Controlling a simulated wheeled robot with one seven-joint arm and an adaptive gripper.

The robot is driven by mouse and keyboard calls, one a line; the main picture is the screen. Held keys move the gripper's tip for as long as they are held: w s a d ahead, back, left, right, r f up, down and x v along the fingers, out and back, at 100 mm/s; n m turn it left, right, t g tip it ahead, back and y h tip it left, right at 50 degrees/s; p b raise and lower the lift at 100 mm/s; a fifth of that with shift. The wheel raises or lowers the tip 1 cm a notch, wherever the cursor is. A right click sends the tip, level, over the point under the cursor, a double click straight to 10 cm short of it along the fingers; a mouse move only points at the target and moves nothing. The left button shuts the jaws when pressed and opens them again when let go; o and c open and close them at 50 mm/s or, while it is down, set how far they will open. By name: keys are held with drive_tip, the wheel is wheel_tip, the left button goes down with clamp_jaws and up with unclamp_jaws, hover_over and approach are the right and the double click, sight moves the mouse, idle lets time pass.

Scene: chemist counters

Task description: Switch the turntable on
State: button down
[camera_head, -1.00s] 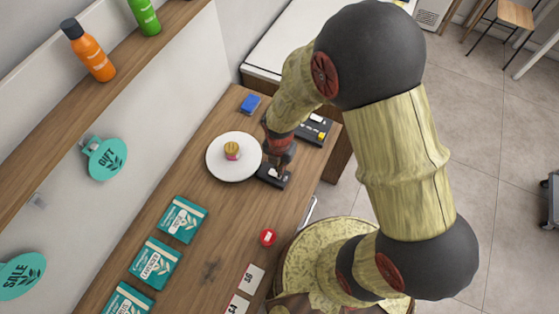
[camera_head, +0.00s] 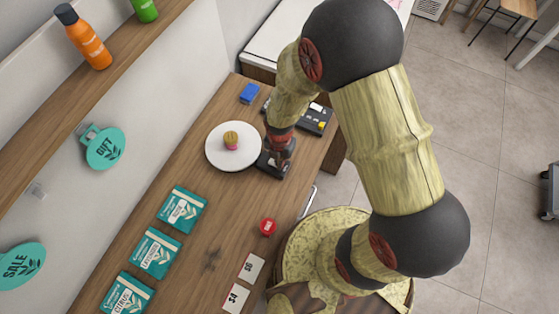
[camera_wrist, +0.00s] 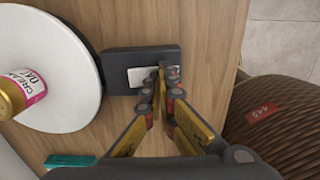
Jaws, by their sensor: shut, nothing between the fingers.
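The turntable is a round white disc (camera_head: 215,155) on the wooden counter; it also shows in the wrist view (camera_wrist: 75,105). A small jar (camera_head: 231,140) with a gold lid and a pink-and-white label stands on it. A dark control box (camera_wrist: 115,62) adjoins the disc, with a pale switch plate (camera_wrist: 140,76) on its top. My gripper (camera_wrist: 162,72) is shut and empty. Its fingertips are over the right part of the switch plate and partly hide it. I cannot tell whether they touch it. In the head view my gripper (camera_head: 278,162) covers much of the box.
A blue block (camera_head: 250,93) lies at the back. A red round item (camera_head: 268,227), price cards (camera_head: 251,267) and teal packets (camera_head: 182,210) lie nearer the front. The counter between packets and disc is clear.

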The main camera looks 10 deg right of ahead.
drive_tip(key=shift+w+a+r, duration=0.3)
drive_tip(key=shift+w+a, duration=0.1)
drive_tip(key=shift+a, duration=0.15)
